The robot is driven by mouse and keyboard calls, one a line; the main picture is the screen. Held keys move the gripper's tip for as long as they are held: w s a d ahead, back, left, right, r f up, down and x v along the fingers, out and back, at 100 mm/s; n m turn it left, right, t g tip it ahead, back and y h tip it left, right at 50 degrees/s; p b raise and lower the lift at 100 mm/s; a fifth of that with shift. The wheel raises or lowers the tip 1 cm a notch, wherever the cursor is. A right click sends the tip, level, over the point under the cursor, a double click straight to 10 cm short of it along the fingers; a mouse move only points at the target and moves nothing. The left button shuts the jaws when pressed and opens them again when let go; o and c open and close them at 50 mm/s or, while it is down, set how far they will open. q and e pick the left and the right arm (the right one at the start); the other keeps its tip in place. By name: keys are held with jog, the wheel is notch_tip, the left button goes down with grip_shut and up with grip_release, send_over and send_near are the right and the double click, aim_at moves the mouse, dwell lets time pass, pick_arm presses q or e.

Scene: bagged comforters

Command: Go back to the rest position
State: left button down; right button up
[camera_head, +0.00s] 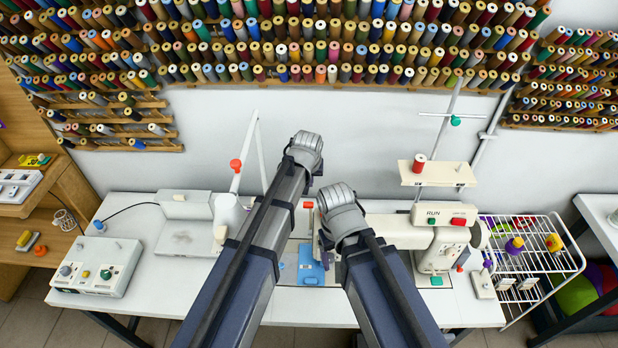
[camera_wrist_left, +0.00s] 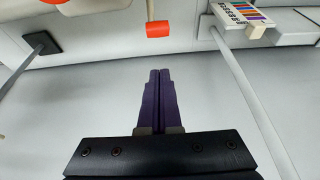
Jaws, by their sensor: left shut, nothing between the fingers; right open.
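My two arms reach up from the bottom of the head view over the middle of a white work table. The left arm ends higher in the picture, in front of the grey wall; the right arm ends lower, beside the sewing machine. Thick grey joints show at both arm ends, and no fingers can be made out there. In the left wrist view my left gripper (camera_wrist_left: 160,73) has its dark purple fingers pressed together with nothing between them, against a plain grey surface. The right gripper's fingers are hidden.
The white table (camera_head: 157,285) holds a cream sewing machine (camera_head: 392,232), a control box (camera_head: 97,266) and a blue plate (camera_head: 311,266). A wire rack (camera_head: 535,280) stands at the right. Thread spools line the wall above. An orange knob (camera_wrist_left: 159,29) shows in the left wrist view.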

pick_arm(q)
jog(key=p+v, duration=0.1)
jog(key=v, duration=0.2)
jog(key=shift+s+p, duration=0.15)
jog(key=shift+p, duration=0.15)
pick_arm(e)
notch_tip(320, 180, up, 3)
jog(key=shift+f, duration=0.15)
pick_arm(q)
jog(key=s+a+f+m+g+b, duration=0.1)
jog(key=s+f+b, duration=0.1)
jog(key=s, duration=0.6)
jog(key=s+a+f+m+g+b, duration=0.1)
jog(key=s+f, duration=0.1)
jog(key=s, duration=0.6)
jog(key=s+a+f+m+g+y+b, duration=0.1)
jog(key=s+f+g+b, duration=0.1)
jog(key=s, duration=0.6)
jog(key=shift+a+f+m+b, duration=0.25)
jog(key=shift+f+m+b, duration=0.15)
jog(key=shift+f, duration=0.1)
pick_arm(e)
notch_tip(320, 180, down, 6)
jog(key=shift+r, duration=0.15)
pick_arm(q)
jog(key=shift+w, duration=0.1)
